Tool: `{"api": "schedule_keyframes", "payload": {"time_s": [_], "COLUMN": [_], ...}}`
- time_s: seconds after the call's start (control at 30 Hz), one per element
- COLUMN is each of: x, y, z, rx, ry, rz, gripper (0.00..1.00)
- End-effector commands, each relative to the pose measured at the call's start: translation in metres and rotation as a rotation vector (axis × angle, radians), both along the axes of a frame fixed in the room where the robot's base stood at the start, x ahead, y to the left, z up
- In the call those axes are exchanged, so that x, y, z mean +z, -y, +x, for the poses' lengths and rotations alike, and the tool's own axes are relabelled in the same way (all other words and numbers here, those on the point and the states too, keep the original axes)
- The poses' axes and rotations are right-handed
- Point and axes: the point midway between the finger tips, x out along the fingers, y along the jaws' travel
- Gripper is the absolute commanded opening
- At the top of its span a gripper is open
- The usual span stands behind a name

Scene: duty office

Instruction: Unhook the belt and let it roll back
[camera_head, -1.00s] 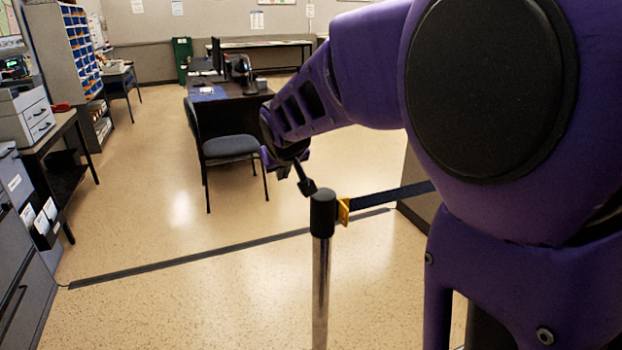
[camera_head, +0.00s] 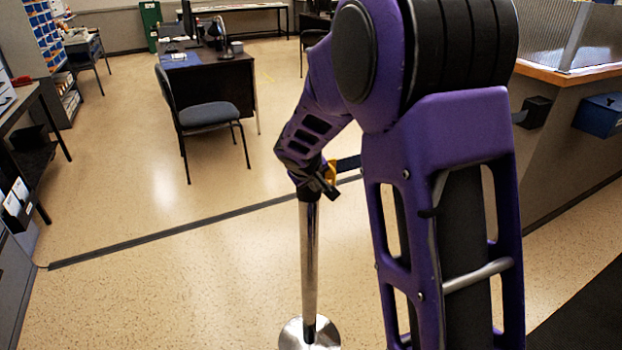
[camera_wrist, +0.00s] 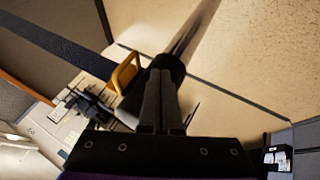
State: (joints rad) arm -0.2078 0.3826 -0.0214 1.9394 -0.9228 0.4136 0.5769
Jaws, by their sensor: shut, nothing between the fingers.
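The post (camera_head: 309,240) stands upright on a round shiny base (camera_head: 309,335); its black head is mostly hidden behind my gripper in the head view but shows in the wrist view (camera_wrist: 171,66). The yellow belt clip (camera_head: 331,171) is at the head's side, and also shows in the wrist view (camera_wrist: 124,72). The dark belt (camera_head: 348,163) runs from it to the right, then passes behind my arm; it shows too in the wrist view (camera_wrist: 55,45). My gripper (camera_head: 328,189) is shut and empty at the post head, beside the clip (camera_wrist: 161,80). I cannot tell whether it touches.
A counter with a wooden top (camera_head: 575,75) stands at right, with a small black box (camera_head: 535,112) and a blue box (camera_head: 602,116) on its side. A chair (camera_head: 207,114) and desk (camera_head: 215,75) stand beyond the post.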

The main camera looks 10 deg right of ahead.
Motion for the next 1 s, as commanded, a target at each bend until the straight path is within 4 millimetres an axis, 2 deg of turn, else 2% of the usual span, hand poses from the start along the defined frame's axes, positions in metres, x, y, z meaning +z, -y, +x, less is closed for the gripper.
{"api": "schedule_keyframes", "payload": {"time_s": [0.1,0.27,0.77,0.87,1.0], "x": [0.0,-0.001,-0.001,-0.001,0.0], "y": [0.017,0.031,0.036,0.041,0.056], "z": [0.01,0.018,0.021,0.022,0.027], "rx": [-0.003,0.0,0.001,0.0,-0.002], "ry": [0.0,0.0,0.0,0.0,0.0], "rz": [0.001,0.001,0.001,0.0,0.0], "gripper": [0.0,0.0,0.0,0.0,0.0]}}
